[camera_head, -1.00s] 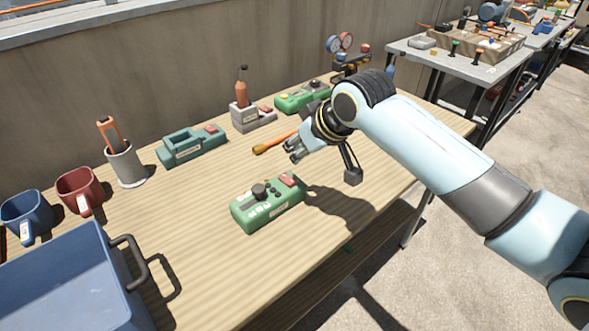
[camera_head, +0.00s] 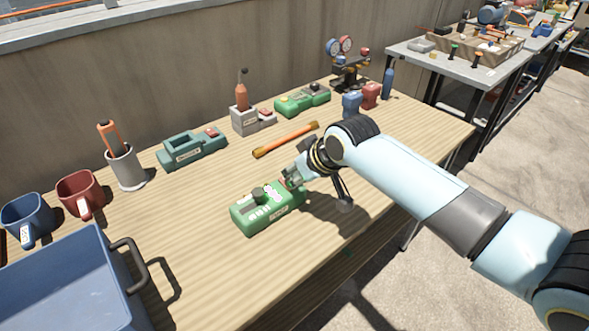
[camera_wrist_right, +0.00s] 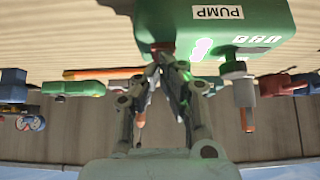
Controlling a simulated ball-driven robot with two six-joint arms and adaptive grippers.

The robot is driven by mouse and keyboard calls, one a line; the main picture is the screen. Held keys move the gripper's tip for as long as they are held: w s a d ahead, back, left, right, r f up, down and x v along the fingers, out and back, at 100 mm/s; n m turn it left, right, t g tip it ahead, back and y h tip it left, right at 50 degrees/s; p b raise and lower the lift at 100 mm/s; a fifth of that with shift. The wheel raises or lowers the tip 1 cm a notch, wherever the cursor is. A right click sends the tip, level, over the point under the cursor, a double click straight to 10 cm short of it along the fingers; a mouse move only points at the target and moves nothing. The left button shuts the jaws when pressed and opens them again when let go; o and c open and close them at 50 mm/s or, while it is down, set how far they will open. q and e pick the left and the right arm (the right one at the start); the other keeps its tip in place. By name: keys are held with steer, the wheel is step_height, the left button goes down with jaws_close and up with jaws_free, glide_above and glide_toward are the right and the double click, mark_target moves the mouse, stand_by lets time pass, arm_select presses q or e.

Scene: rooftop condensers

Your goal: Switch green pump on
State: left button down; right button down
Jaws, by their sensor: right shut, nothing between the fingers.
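The green pump (camera_head: 262,213) is a green box with a black knob, lying on the wooden table. In the right wrist view, its side (camera_wrist_right: 265,20) carries a PUMP label. My right gripper (camera_head: 287,182) is shut and empty, at the right end of the pump's top. Its fingertips (camera_wrist_right: 165,62) are at or very close to the red switch (camera_wrist_right: 161,47), which they mostly cover in the head view. I cannot tell whether they touch it or how the switch is tilted. A pink and white patch (camera_head: 271,192) shows on the pump's top. My left gripper is out of view.
A teal device (camera_head: 190,149), a grey device with an orange bottle (camera_head: 241,97) and another green device (camera_head: 302,100) stand behind. An orange rod (camera_head: 285,139) lies beyond the pump. A blue bin (camera_head: 65,285) stands front left. Table left of the pump is clear.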

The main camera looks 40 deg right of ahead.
steer(key=shift+w, duration=0.1)
steer(key=shift+w+r, duration=0.25)
steer(key=shift+w, duration=0.4)
steer(key=shift+r+p, duration=0.25)
steer(key=shift+p, duration=0.25)
step_height(320, 180, up, 4)
steer(key=p, duration=0.4)
steer(key=shift+s+f, duration=0.1)
steer(key=s+r, duration=0.5)
steer(key=s, duration=0.3)
steer(key=shift+d+r, duration=0.25)
steer(key=shift+r, duration=0.15)
steer(key=shift+s, duration=0.1)
